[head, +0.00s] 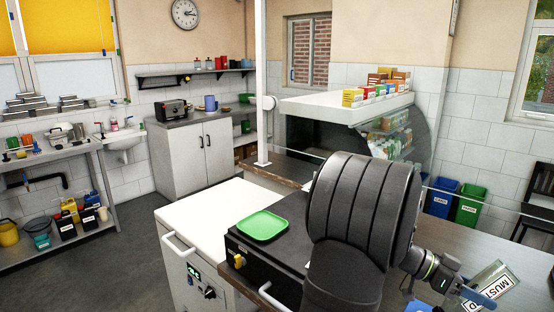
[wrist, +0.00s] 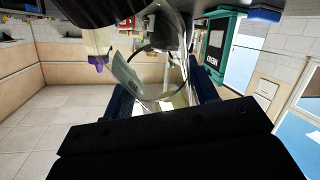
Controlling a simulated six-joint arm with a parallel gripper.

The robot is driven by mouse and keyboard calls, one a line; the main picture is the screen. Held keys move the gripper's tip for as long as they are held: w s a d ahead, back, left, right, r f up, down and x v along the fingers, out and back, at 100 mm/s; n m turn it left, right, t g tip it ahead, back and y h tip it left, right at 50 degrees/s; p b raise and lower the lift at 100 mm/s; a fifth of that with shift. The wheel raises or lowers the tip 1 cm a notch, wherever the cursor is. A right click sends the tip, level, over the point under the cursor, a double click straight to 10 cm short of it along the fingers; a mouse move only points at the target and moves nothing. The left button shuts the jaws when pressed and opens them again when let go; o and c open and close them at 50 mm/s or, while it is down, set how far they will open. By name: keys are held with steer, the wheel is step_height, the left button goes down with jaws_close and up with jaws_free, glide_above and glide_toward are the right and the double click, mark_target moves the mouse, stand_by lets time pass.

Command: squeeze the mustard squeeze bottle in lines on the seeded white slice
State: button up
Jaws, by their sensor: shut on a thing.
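The mustard squeeze bottle (head: 497,283), clear with a white label reading "MUST" and a final "D", is at the lower right of the head view. It is strongly tilted. My gripper (head: 482,292) is shut on it, with a blue finger across its side. In the wrist view my gripper (wrist: 163,92) shows two dark blue fingers around a see-through body that looks like the bottle (wrist: 166,75). I cannot make out the seeded white slice in either view. My arm hides much of the counter in the head view.
A green tray (head: 262,226) lies on a black unit left of my arm. A glass display case (head: 402,135) with small boxes on top stands behind. Blue (head: 440,198) and green (head: 470,205) bins stand beyond.

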steer(key=n, duration=1.2)
steer(key=shift+n, duration=0.3)
steer(key=n, duration=1.1)
steer(key=shift+n, duration=0.7)
